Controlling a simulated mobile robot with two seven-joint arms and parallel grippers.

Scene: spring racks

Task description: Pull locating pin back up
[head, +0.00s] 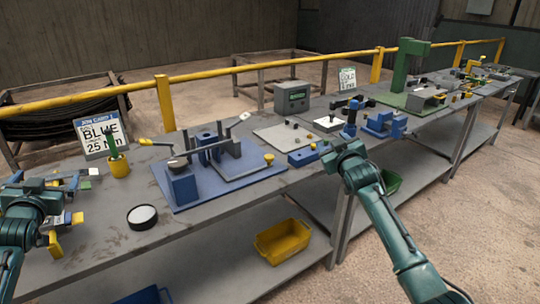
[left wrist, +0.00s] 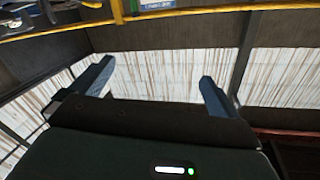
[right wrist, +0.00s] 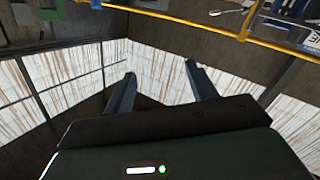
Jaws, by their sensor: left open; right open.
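A blue fixture plate (head: 225,184) on the bench carries blue blocks, upright posts and a grey angled bar. A yellow knob (head: 268,158) stands at its right end; I cannot tell whether this is the locating pin. My left gripper (head: 68,200) is open at the bench's left end, apart from the fixture. Its open fingers show in the left wrist view (left wrist: 150,88). My right gripper (head: 328,149) is near the small blue block (head: 303,157), mostly hidden by its own wrist. In the right wrist view (right wrist: 160,85) its fingers are open and empty.
A round white-topped disc (head: 142,215) lies in front. A grey meter box (head: 292,97) and a green press (head: 402,75) stand farther right. A yellow rail (head: 260,66) runs behind.

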